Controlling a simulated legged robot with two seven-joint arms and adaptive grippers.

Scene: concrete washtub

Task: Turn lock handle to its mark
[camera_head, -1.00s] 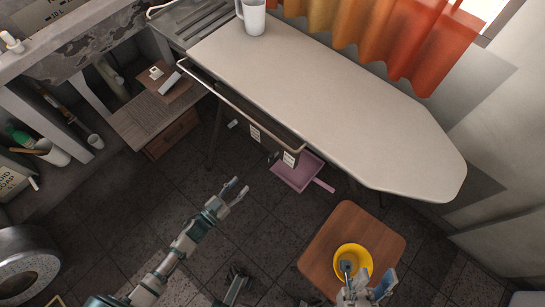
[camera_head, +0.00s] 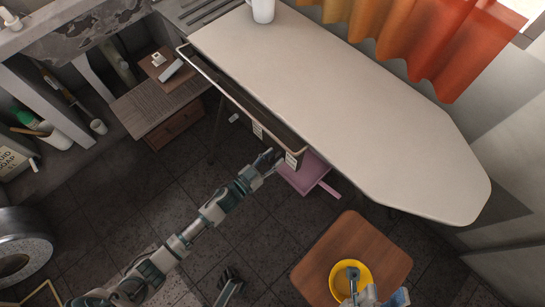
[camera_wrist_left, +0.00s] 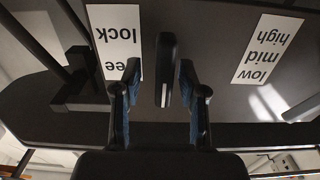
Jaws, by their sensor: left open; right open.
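A dark handle (camera_wrist_left: 165,70) stands out from a black panel in the left wrist view, close to a white label (camera_wrist_left: 115,42) reading "lock" and a partly hidden "...ee", upside down. My left gripper (camera_wrist_left: 160,88) is open, with one finger on each side of this handle and visible gaps. In the head view my left gripper (camera_head: 268,162) is at the ironing board's front underside, by small white labels (camera_head: 291,160); the handle is hard to make out there. My right gripper (camera_head: 372,296) is open at the bottom edge, beside a yellow bowl.
A second label (camera_wrist_left: 267,48) reads "low mid high". The ironing board (camera_head: 350,110) overhangs the work spot, with a rail (camera_head: 235,98) along its front. A pink dustpan (camera_head: 305,177) lies below. A wooden stool (camera_head: 352,245) holds the yellow bowl (camera_head: 338,270).

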